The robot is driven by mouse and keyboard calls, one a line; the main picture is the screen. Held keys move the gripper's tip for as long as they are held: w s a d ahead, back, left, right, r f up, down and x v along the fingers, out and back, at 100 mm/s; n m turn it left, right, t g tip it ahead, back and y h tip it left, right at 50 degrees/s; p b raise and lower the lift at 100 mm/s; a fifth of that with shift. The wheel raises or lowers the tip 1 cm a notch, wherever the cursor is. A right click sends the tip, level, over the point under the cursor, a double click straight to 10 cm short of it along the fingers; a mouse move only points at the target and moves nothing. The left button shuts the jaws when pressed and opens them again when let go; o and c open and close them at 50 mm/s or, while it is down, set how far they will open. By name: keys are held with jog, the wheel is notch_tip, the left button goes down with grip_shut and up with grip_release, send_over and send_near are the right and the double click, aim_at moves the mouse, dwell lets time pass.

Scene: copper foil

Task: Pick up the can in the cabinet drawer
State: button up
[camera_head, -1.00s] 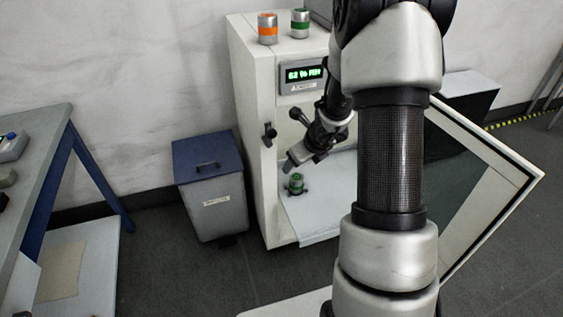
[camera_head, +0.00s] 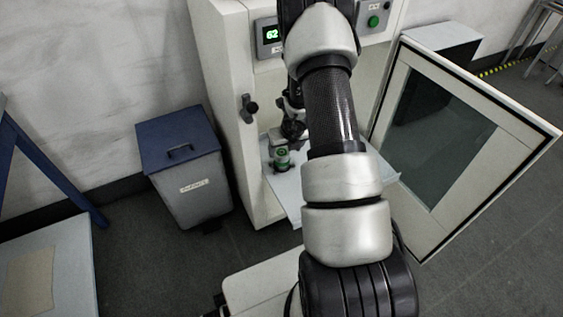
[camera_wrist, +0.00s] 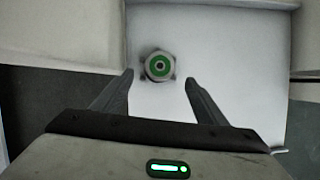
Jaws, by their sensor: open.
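The can (camera_head: 282,159) is small, grey and green, and stands upright on the pale drawer (camera_head: 287,193) of the white cabinet (camera_head: 223,68). In the wrist view the can (camera_wrist: 159,66) shows its round top with a green ring, on the white drawer surface (camera_wrist: 215,45). My gripper (camera_wrist: 158,76) is open and empty; its two dark fingers point toward the can, with the can between their lines just past the tips.
The cabinet's windowed door (camera_head: 440,140) stands open on the right. A grey bin with a blue lid (camera_head: 190,165) stands left of the cabinet. A table (camera_head: 50,265) is at the lower left. The cabinet's side wall (camera_wrist: 75,30) is close on the left in the wrist view.

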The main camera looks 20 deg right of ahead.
aim_at(283, 154)
jog(key=b+x, duration=0.1)
jog(key=x, duration=0.8)
jog(key=shift+w+a, duration=0.1)
jog(key=shift+c, duration=0.5)
jog(key=c, duration=1.1)
jog(key=shift+c, duration=0.6)
jog(key=shift+r, duration=0.2)
